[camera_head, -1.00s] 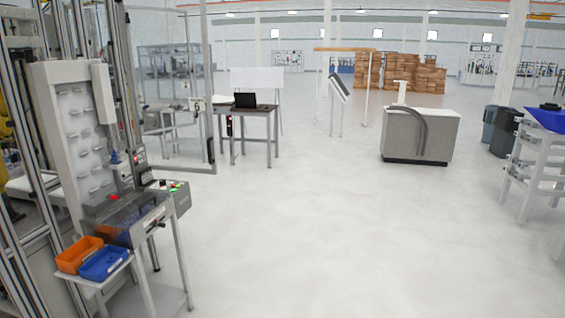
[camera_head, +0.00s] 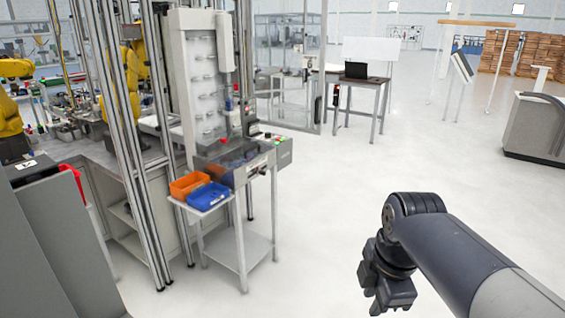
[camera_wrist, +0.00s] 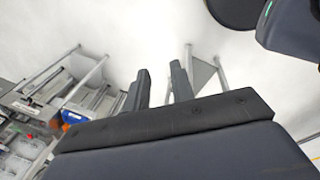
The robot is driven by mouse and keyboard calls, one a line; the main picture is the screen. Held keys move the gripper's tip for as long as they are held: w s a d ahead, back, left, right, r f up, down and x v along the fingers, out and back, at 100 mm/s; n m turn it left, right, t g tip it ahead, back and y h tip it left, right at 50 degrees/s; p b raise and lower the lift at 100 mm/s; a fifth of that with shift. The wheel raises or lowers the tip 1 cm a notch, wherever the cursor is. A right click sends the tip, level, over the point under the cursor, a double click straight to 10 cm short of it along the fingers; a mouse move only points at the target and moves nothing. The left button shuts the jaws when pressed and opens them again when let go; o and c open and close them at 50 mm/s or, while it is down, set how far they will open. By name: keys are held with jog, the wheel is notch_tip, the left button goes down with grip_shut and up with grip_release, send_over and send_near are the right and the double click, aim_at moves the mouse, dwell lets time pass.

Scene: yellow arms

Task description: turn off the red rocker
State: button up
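I cannot make out a red rocker for certain. A machine station (camera_head: 215,155) stands left of centre in the head view, with a grey control box (camera_head: 283,153) on its right side. Small red and green spots show on top near this box, too small to tell apart as switches or lights. My gripper (camera_head: 380,300) hangs at the lower right of the head view, well apart from the station. In the wrist view, my gripper's two fingers (camera_wrist: 160,72) stand apart with nothing between them.
An orange bin (camera_head: 189,185) and a blue bin (camera_head: 208,196) sit on a small stand before the station. Metal posts and a grey cabinet (camera_head: 65,250) are at left. A desk with a laptop (camera_head: 356,70) stands behind. The floor (camera_head: 330,200) between station and gripper is clear.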

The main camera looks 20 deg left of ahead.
jog(key=a+f+n, duration=0.1)
jog(key=a+n, duration=0.1)
jog(key=w+a+f+n+b, duration=0.1)
jog(key=a+n, duration=0.2)
jog(key=w+a+f+n+g+b, duration=0.1)
jog(key=a+n, duration=0.1)
jog(key=a, duration=0.1)
jog(key=shift+w+a+f+n, duration=0.1)
jog(key=shift+f+n, duration=0.05)
jog(key=shift+n, duration=0.15)
grip_shut()
jog(key=shift+a+n, duration=0.4)
jog(key=shift+n, duration=0.1)
jog(key=shift+a, duration=0.1)
